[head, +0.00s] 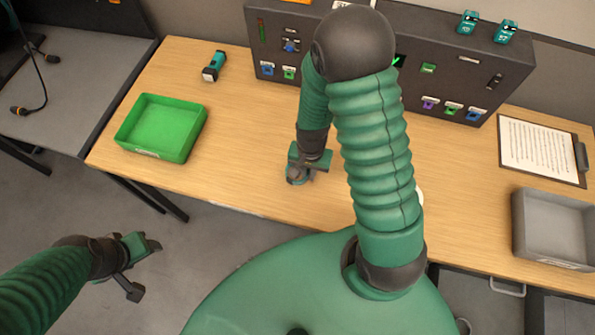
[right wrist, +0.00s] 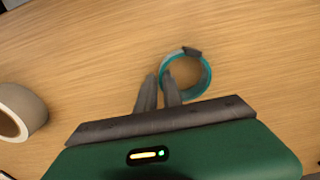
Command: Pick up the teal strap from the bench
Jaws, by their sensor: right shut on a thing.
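The teal strap (right wrist: 206,80) is a closed ring with a dark clasp at its top, over the wooden bench in the right wrist view. My right gripper (right wrist: 160,80) is shut on the near left side of the ring, one finger inside it and one outside. In the head view my right gripper (head: 299,178) is low over the bench's front part; I cannot make out the strap there. I cannot tell whether the strap still touches the bench. My left gripper (head: 146,268) is open and empty, off the bench's front left side.
The wooden bench (head: 250,120) holds a green tray (head: 150,155), a teal-and-black device (head: 214,66), a dark fader panel (head: 440,75), a clipboard (head: 538,148) and a grey bin (head: 553,255). A pale roll (right wrist: 18,112) lies left of my right gripper in the wrist view.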

